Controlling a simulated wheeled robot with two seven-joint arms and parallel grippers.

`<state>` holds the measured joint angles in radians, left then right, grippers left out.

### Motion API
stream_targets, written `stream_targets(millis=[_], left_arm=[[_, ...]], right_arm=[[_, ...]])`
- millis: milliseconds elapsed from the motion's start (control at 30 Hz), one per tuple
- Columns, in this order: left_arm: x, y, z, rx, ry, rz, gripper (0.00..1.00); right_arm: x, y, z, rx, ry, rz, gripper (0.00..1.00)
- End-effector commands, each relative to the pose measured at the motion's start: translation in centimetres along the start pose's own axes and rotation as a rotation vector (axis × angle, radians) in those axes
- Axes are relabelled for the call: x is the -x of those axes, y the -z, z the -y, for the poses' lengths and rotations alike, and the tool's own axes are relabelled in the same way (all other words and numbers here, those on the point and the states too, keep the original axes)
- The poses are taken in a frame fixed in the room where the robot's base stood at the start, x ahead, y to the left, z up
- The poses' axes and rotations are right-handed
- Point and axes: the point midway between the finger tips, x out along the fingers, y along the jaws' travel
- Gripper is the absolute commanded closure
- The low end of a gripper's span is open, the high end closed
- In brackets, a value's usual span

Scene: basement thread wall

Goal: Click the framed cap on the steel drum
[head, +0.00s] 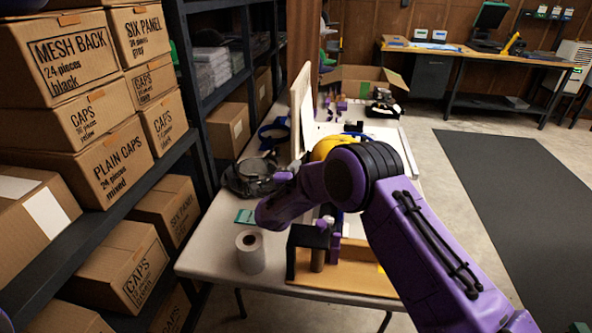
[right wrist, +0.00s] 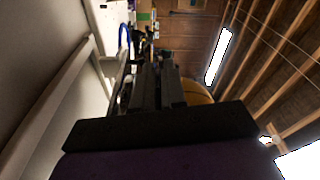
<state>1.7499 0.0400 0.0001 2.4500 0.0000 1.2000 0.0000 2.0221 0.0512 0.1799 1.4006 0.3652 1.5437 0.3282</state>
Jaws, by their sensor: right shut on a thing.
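The yellow cap (head: 325,148) shows above the table, partly hidden behind my right arm. In the right wrist view its yellow dome (right wrist: 196,92) is close beside my right gripper's dark fingers. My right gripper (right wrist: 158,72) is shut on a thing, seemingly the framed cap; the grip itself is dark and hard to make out. In the head view my purple right arm hides this gripper. I cannot make out the steel drum for certain. A wooden stand (head: 350,276) with a dark block and post is at the table's near end. My left gripper is out of view.
A white paper roll (head: 250,251) stands at the table's (head: 205,262) near left corner. Dark caps (head: 250,176) lie farther along the left side. An upright board (head: 300,108) stands behind. Shelves of cartons (head: 112,158) line the left. The floor mat (head: 520,200) on the right is clear.

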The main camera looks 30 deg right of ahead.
Motion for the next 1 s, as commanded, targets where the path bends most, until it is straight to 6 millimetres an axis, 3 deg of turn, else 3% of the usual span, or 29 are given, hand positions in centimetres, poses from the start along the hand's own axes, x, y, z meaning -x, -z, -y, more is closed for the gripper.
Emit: stream_targets(millis=[667, 700, 767, 800, 1000], left_arm=[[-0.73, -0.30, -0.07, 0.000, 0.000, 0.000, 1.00], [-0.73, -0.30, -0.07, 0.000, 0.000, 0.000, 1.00], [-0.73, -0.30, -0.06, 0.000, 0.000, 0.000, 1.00], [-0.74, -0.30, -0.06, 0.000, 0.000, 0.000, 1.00], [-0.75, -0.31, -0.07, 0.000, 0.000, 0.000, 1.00]], right_arm=[[0.01, -0.15, -0.91, 0.000, 0.000, -0.001, 1.00], [0.01, -0.15, -0.91, 0.000, 0.000, -0.001, 0.83], [0.01, -0.15, -0.91, 0.000, 0.000, -0.001, 0.63], [0.01, -0.15, -0.91, 0.000, 0.000, -0.001, 0.59], [0.06, -0.16, -1.07, 0.000, -0.003, -0.001, 0.59]])
